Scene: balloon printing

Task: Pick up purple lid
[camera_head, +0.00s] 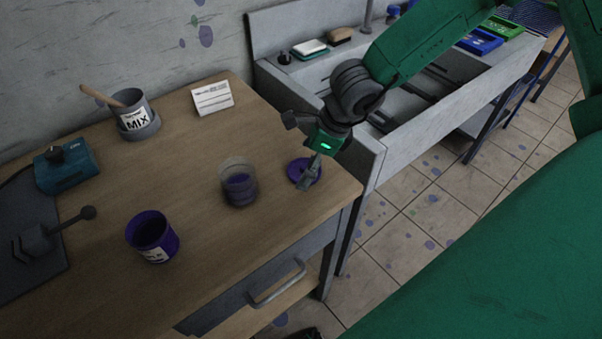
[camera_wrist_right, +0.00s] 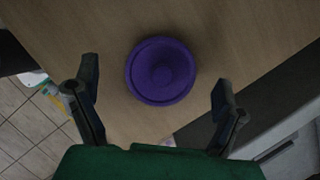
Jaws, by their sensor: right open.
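The purple lid (camera_head: 297,170) is a small round disc lying flat near the right end of the wooden table. In the right wrist view the lid (camera_wrist_right: 160,71) sits whole on the wood, beyond and between the two fingers. My right gripper (camera_head: 309,178) is above the lid and hides part of it in the head view. In the right wrist view the right gripper (camera_wrist_right: 158,92) is open, its fingers wide apart and empty. My left gripper is not in view.
A glass jar (camera_head: 238,184) with purple contents stands left of the lid. A purple can (camera_head: 152,238), a MIX pot (camera_head: 136,117), a white card (camera_head: 212,98) and a teal device (camera_head: 66,168) share the wooden table (camera_head: 190,185). A grey sink (camera_head: 375,165) stands to the right.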

